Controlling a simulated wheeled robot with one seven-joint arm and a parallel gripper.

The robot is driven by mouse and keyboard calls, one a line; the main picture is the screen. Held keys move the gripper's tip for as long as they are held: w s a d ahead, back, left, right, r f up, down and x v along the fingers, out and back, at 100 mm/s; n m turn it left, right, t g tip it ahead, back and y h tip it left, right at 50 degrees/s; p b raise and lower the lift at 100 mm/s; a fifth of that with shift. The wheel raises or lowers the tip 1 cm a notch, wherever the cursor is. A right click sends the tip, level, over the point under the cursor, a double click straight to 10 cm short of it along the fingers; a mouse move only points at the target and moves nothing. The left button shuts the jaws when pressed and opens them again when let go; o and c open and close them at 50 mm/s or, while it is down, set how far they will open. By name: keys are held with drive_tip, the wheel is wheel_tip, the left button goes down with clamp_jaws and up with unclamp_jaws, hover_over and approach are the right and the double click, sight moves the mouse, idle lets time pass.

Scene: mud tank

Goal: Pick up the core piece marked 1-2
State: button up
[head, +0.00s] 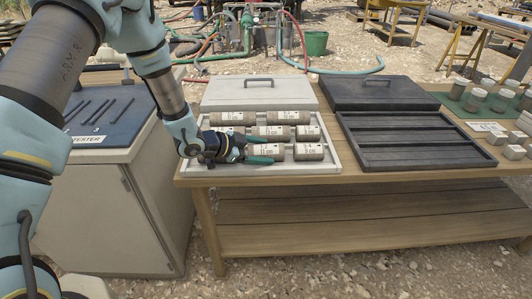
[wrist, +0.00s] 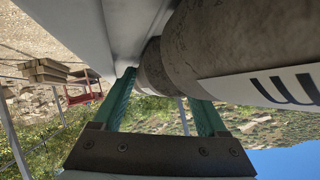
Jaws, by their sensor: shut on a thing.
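The white core box (head: 334,168) lies open on the wooden table, with several grey-brown cylindrical cores in rows. My gripper (head: 261,149) is at the front row, with one green finger behind and one in front of the front-left core (head: 270,150), whose label seems to read 11 cm. It is shut on this core, which still lies low in the box. The wrist view shows the two green fingers (wrist: 163,108) with the core (wrist: 152,70) between them and part of a large printed label. The marking 1-2 cannot be read on any core. A core (head: 308,151) lies just right of the held one.
Farther right are a green mat with several short samples (head: 478,100) and small blocks. A cabinet marked as a tester (head: 105,200) stands at the left.

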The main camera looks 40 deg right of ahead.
drive_tip(key=shift+s+a+f, duration=0.1)
drive_tip(key=shift+f, duration=0.05)
clamp_jaws()
